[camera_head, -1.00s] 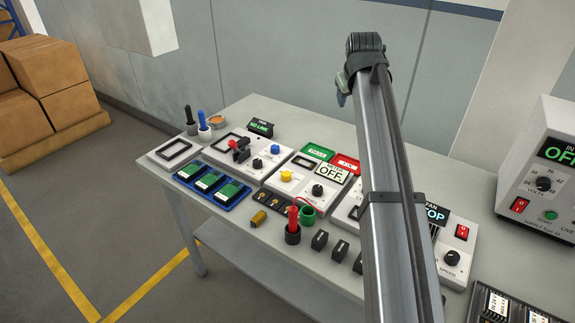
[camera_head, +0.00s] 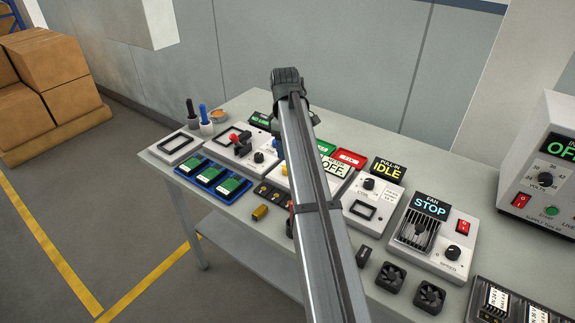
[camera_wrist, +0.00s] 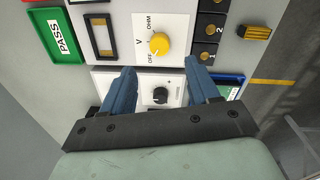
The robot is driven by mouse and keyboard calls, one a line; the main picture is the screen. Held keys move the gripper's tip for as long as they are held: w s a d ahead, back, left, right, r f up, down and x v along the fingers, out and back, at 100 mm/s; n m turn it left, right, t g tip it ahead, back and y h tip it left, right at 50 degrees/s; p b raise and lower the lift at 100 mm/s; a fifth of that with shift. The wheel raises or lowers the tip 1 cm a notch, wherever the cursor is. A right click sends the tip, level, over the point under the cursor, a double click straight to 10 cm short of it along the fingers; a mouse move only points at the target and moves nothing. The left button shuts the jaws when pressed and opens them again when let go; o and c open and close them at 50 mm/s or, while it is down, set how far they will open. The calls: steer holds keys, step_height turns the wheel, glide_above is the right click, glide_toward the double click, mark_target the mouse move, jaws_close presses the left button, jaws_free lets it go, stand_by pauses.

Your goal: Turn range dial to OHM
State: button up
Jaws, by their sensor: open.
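The yellow range dial (camera_wrist: 160,44) sits on a white panel (camera_wrist: 139,22) in the wrist view, with OFF, V and OHM printed around it. Its white mark appears to point toward OFF. My gripper (camera_wrist: 163,68) is open and empty; its two blue fingers are spread, with the dial just beyond the tips and between their lines. The fingers look apart from the dial.
A black knob (camera_wrist: 160,95) on a neighbouring white panel shows between my fingers. A green PASS plate (camera_wrist: 62,38) and numbered black sockets (camera_wrist: 210,28) flank the dial panel. The fan unit (camera_head: 432,240) and loose parts crowd the bench.

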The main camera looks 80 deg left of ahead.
steer(key=f, duration=0.8)
steer(key=shift+w+a+f, duration=0.1)
steer(key=shift+a, duration=0.1)
steer(key=shift+c, duration=0.3)
steer(key=c, duration=1)
